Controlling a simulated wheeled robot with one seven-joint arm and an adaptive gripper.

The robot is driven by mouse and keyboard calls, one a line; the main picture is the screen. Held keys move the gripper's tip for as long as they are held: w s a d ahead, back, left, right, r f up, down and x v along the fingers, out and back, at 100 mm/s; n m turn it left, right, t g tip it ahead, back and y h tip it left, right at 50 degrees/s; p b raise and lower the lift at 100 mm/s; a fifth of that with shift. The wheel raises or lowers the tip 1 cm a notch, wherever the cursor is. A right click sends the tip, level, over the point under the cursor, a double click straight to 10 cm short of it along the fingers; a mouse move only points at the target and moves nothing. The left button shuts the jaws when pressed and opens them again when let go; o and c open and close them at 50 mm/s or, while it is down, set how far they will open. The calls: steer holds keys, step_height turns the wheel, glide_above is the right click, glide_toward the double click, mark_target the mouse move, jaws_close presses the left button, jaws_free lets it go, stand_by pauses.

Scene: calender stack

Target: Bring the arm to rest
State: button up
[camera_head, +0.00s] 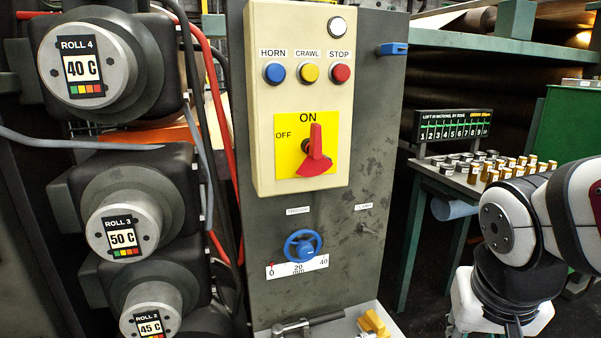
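Part of my arm (540,220) shows at the right edge, with a white link, a dark round joint and a black ribbed section above a white piece at the bottom. The arm stands to the right of the grey control column and in front of the bench with small cylinders. My gripper is not in view, so its opening and anything in it cannot be seen.
A grey column (345,240) carries a cream control box (260,100) with a red switch pointing to ON, and a blue handwheel (303,245). Roll ends (85,65) stand at left. A green bench (440,178) holds several small cylinders.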

steer(key=s+a+r+n+g+y, duration=0.1)
steer(key=s+a+r+n, duration=0.1)
steer(key=s, duration=0.5)
steer(key=s+a+r+n+g+y, duration=0.1)
steer(key=s+a, duration=0.1)
steer(key=s, duration=0.4)
step_height(320, 180, up, 16)
steer(key=t+p, duration=0.3)
steer(key=p, duration=1.1)
steer(key=shift+d+r, duration=0.25)
steer(key=shift+d, duration=0.05)
